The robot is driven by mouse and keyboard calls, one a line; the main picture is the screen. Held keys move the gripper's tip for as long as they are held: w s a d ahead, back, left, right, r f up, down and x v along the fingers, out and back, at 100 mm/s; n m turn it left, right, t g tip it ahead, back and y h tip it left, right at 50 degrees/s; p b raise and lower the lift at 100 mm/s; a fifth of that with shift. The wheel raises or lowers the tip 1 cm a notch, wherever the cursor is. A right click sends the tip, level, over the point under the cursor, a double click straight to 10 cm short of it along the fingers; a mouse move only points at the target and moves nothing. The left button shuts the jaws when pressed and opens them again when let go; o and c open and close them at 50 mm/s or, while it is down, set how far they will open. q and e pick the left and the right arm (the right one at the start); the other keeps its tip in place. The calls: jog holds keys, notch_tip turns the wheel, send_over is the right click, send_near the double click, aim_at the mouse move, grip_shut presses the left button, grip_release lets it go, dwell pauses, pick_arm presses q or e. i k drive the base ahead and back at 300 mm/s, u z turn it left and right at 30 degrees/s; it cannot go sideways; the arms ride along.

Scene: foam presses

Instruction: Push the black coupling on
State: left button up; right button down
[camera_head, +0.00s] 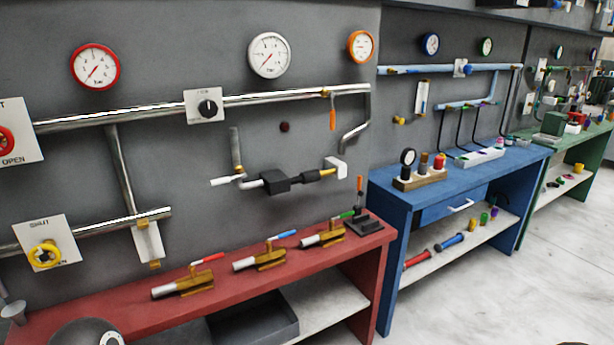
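On the grey wall above the red bench, a black block (276,182) sits on a short horizontal pipe run. Just right of it is a narrower black cylindrical piece (311,175), which looks like the black coupling. A brass-coloured end (328,171) and a white bracket (340,165) follow on the right. A white-ended piece (226,181) lies to the left of the block. I cannot tell whether there is a gap between the block and the cylindrical piece.
The red bench (115,316) carries several brass valves with coloured handles and a black stand (362,224) at its right end. A dark tray (255,321) is below. A blue bench (470,180) and a green bench (580,143) stand to the right. The floor at lower right is clear.

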aim_at(313, 175)
jog(key=u, duration=0.3)
jog(key=i, duration=0.8)
jog(key=u, duration=0.7)
